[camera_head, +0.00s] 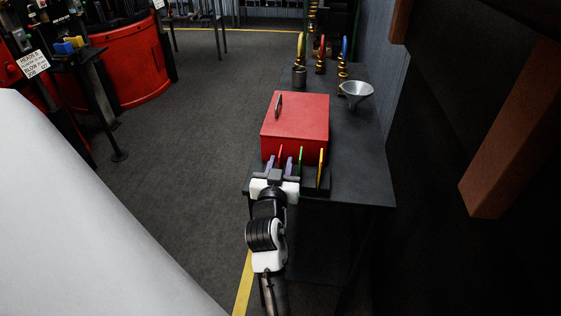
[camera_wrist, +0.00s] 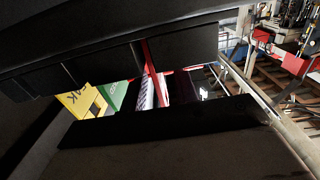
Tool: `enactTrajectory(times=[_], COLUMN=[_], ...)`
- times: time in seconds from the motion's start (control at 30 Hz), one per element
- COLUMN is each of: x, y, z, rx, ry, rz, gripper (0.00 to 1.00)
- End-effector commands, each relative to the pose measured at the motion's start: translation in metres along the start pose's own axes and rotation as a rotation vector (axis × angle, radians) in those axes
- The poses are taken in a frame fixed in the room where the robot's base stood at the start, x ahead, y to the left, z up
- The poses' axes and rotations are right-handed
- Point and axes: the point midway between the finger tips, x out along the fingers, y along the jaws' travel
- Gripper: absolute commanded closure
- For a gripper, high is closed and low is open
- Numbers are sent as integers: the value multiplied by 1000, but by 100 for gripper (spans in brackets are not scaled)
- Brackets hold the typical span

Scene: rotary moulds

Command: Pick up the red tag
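The red tag (camera_head: 280,154) stands upright in a dark rack (camera_head: 317,182) at the table's near end, in front of the red box. My gripper (camera_head: 279,165) is at the rack, seen from behind. Its two grey finger parts stand apart, one on each side of the red tag. I see no contact with the tag. The gripper hides the tag's lower part in the head view.
A green tag (camera_head: 300,158) and a yellow tag (camera_head: 321,164) stand to the right in the rack. The red box (camera_head: 297,118) is close behind. A metal funnel (camera_head: 356,92) stands farther back. The table (camera_head: 362,165) is clear on its right side.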

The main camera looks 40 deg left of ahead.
Motion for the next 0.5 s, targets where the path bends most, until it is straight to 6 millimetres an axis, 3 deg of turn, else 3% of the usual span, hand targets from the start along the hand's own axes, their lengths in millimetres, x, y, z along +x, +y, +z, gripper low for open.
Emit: enactTrajectory(times=[0.2,0.43,0.5], x=[23,24,24], y=[0,0,0], z=[-2,0,0], rx=[0,1,1], ry=[-1,-1,-1], rz=[0,-1,-1], gripper=[70,70,79])
